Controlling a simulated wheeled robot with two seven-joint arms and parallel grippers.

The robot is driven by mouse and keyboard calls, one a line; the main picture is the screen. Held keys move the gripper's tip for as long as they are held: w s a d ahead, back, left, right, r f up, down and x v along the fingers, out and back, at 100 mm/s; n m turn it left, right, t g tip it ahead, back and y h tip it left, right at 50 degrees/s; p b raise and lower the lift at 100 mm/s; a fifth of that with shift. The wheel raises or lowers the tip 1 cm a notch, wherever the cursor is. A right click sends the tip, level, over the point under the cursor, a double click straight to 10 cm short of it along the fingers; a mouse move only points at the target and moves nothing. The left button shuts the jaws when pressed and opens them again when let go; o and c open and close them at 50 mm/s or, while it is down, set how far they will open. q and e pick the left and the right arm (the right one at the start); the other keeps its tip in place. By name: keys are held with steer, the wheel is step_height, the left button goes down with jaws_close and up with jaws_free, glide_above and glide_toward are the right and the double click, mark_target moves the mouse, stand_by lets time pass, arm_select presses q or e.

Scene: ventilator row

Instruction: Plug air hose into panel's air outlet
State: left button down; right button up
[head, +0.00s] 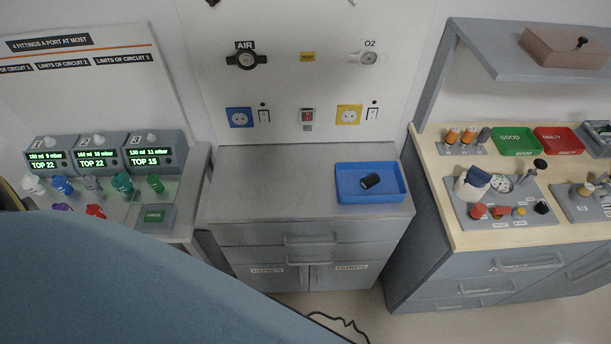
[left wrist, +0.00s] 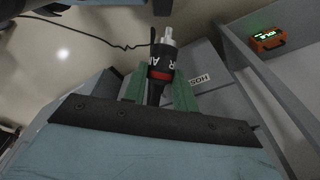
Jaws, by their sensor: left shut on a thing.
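The panel (head: 311,95) stands upright at the back centre in the head view. Its air outlet (head: 247,59), a dark round fitting under the label AIR, is at upper left and shows nothing plugged in. In the left wrist view my left gripper (left wrist: 159,88) has its green fingers shut on the air hose's plug (left wrist: 162,62). The plug is black with a red band, partly readable white lettering and a metal tip that points away from the gripper. The gripper and plug do not show in the head view, where my blue arm covers the lower left. My right gripper is out of view.
The O2 outlet (head: 369,57) is right of the air outlet, with sockets and switches below. In the left wrist view a cable (left wrist: 75,30) lies on the floor.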

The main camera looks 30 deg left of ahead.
arm_select(q)
steer(key=w+d+r+n, duration=0.1)
steer(key=w+r, duration=0.9)
steer(key=w, duration=0.5)
steer(key=w+d+r+n, duration=0.1)
steer(key=w+d+r, duration=0.1)
steer(key=w+r, duration=0.95)
steer(key=w+d+r, duration=0.1)
steer(key=w+r, duration=0.3)
steer(key=r, duration=0.3)
steer(key=w+d+r, duration=0.1)
steer(key=w+r, duration=0.3)
steer(key=r, duration=0.4)
steer(key=s+a+r, duration=0.1)
steer(key=s+r, duration=0.1)
steer(key=r, duration=0.5)
steer(key=s+a+r, duration=0.1)
steer(key=s+r, duration=0.2)
steer(key=r, duration=0.4)
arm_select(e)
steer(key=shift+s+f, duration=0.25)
arm_select(q)
step_height(320, 180, down, 14)
steer(key=b, duration=1.4)
steer(key=shift+w+a+f, duration=0.15)
steer(key=shift+w+f, duration=0.1)
steer(key=shift+w, duration=0.05)
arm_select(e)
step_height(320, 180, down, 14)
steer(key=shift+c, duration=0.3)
